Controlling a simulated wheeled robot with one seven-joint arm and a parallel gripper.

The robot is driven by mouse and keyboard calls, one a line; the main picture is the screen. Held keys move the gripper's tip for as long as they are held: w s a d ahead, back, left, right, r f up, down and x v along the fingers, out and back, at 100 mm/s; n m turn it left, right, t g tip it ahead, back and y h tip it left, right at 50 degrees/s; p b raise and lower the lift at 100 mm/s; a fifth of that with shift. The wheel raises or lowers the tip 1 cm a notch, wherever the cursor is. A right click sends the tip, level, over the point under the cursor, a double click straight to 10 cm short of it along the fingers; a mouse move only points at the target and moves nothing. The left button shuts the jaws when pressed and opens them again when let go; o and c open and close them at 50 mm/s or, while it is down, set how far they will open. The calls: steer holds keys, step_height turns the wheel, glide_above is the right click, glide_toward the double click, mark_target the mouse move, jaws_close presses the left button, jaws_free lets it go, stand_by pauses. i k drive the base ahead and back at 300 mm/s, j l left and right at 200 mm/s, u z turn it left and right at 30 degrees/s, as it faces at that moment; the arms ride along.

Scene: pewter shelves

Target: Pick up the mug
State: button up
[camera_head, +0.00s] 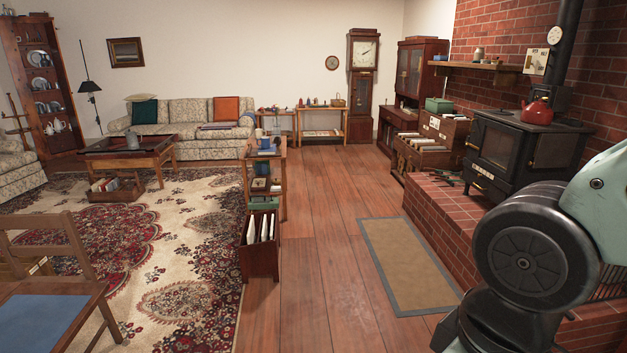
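No mug can be made out for certain. Small objects stand on top of the narrow wooden shelf unit (247,185) near the middle; one small blue item (265,143) there could be a mug, but it is too small to tell. My gripper is not in view; only a dark round joint and a pale link of my arm show at the lower right, well apart from the shelf unit.
Wooden floor (320,230) is clear right of the shelf unit, with a flat tan mat (408,265). A brick hearth (430,215) with a black stove (510,150) and red kettle (538,110) borders the right. A chair (55,270) stands lower left, on a patterned rug (180,270).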

mark_target(265, 140)
steer(key=i, duration=3.95)
steer(key=i+l+u, duration=0.1)
steer(key=i, duration=0.35)
steer(key=i+l, duration=0.1)
steer(key=i, duration=0.4)
steer(key=i+l+u, duration=0.15)
steer(key=i, duration=0.3)
steer(key=i+l+u, duration=0.1)
steer(key=i, duration=0.35)
steer(key=i+l+u, duration=0.15)
steer(key=i+u, duration=0.25)
steer(key=i+l+u, duration=0.25)
steer(key=u, duration=0.2)
steer(key=i+l+u, duration=0.25)
steer(key=l+u, duration=0.15)
steer(key=i+l+u, duration=0.2)
steer(key=l+u, duration=0.25)
steer(key=i+l+u, duration=0.1)
steer(key=l+u, duration=0.7)
steer(key=l, duration=0.45)
steer(key=l+u, duration=0.35)
steer(key=l, duration=0.5)
